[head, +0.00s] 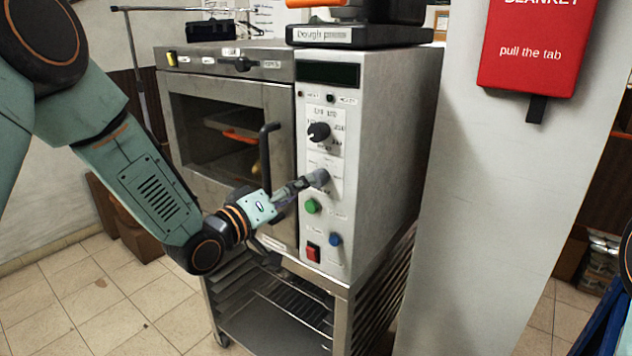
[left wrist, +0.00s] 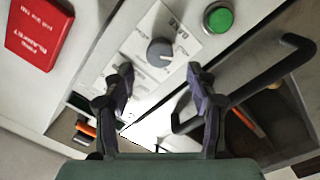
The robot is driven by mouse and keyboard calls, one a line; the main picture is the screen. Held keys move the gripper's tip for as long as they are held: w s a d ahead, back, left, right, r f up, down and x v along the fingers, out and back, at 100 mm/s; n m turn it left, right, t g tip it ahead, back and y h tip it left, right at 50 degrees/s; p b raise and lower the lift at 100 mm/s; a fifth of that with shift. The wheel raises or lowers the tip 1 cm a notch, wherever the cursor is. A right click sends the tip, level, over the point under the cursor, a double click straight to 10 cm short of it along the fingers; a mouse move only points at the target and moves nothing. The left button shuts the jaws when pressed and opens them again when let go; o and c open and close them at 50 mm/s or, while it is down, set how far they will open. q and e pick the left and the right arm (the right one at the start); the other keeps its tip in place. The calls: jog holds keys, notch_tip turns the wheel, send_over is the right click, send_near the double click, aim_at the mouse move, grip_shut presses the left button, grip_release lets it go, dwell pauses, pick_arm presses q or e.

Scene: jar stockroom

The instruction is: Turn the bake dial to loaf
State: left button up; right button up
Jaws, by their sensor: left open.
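The oven's control panel (head: 312,225) carries two dials. The upper black dial (head: 319,131) has a white plate with lettering around it; it is clear of the gripper. My left gripper (head: 305,184) is in front of the lower dial and hides much of it. In the left wrist view a grey dial (left wrist: 160,53) with a pale pointer mark lies on a white plate. My left gripper (left wrist: 160,72) is open there, its fingertips on either side and short of the dial, holding nothing. I cannot read for sure which dial is bake or its settings. My right gripper is out of view.
A green button (head: 313,206), blue button (head: 336,239) and red switch (head: 313,252) sit below the dials. The oven door handle (head: 267,160) stands out left of the panel, near the left gripper. A red blanket box (head: 535,45) hangs on the right wall.

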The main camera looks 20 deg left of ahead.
aim_at(319, 178)
pick_arm(q)
jog(key=x, duration=0.5)
jog(key=shift+d, duration=0.1)
jog(key=shift+w+f, duration=0.1)
jog(key=shift+c, duration=0.3)
jog(key=c, duration=1.1)
